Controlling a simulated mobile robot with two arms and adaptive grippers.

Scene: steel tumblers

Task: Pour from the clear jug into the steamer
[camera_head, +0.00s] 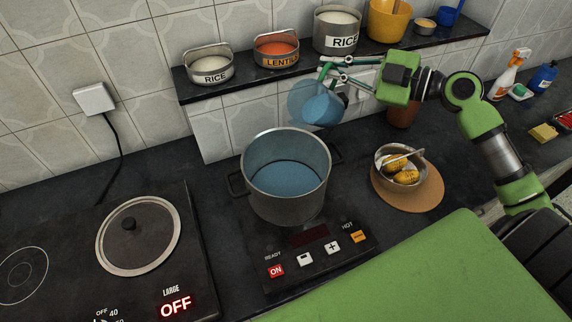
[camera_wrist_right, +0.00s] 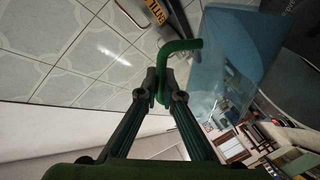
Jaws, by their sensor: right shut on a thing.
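The clear jug (camera_head: 314,104) looks bluish and tilted, held in the air at the back right of the steamer's rim. My right gripper (camera_head: 335,70) is shut on the jug's green handle. In the right wrist view the fingertips (camera_wrist_right: 160,88) close on the green handle, with the see-through jug (camera_wrist_right: 238,55) to the right. The steamer, a grey metal pot (camera_head: 285,200) with side handles, stands on a small hot plate and has blue liquid inside. I see no clear stream between jug and steamer. My left gripper is not in view.
A shelf (camera_head: 290,85) with labelled rice and lentil pots runs behind the jug. A bowl of yellow food (camera_head: 402,165) stands on a round board right of the steamer. The hot plate (camera_head: 310,255) shows ON.

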